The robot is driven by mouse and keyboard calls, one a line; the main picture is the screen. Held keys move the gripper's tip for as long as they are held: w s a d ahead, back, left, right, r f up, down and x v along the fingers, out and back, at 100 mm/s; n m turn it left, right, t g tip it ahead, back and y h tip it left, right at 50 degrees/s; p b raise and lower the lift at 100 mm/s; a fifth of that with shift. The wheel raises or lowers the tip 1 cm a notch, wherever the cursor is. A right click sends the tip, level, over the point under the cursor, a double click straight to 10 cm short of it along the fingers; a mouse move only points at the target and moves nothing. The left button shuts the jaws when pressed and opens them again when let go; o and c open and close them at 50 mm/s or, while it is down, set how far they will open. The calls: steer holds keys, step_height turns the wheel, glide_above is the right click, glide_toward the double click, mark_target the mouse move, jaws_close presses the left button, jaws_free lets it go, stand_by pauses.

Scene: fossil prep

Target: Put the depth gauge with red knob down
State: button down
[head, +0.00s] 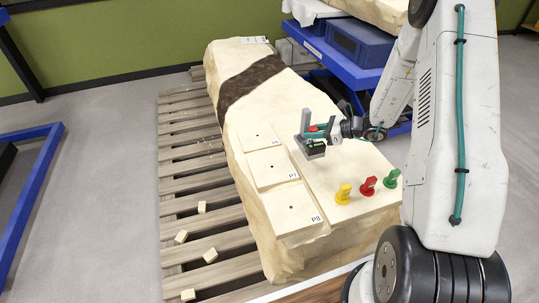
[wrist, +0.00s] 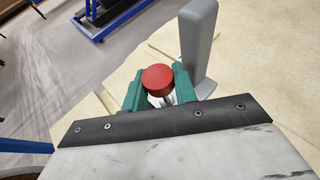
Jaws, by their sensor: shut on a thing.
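The depth gauge with red knob is between the green fingers of my gripper (wrist: 159,98). In the wrist view its round red knob (wrist: 158,77) faces the camera, with a bit of bright metal below it. In the head view my gripper (head: 318,131) is over the pale stone block, and the red knob (head: 313,128) shows small between the fingers. A grey upright post (wrist: 200,45) stands close beside the right finger; in the head view it is part of a grey stand (head: 306,120). The gauge's lower end is hidden, so I cannot tell whether it touches anything.
The large pale block (head: 270,110) lies on a wooden pallet (head: 190,185). Yellow (head: 343,194), red (head: 368,187) and green (head: 392,178) knobbed pieces stand on its near right. Flat labelled plates, including P8 (head: 290,207), lie at left. A blue crate (head: 360,45) is behind.

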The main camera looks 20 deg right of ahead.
steer(key=shift+a+f, duration=0.8)
steer(key=shift+a, duration=1.65)
steer(key=shift+a+f, duration=0.8)
steer(key=shift+a, duration=1.7)
steer(key=shift+a+f, duration=0.8)
steer(key=shift+a, duration=1.65)
steer(key=c, duration=1.1)
jaws_free()
steer(key=shift+f, duration=0.15)
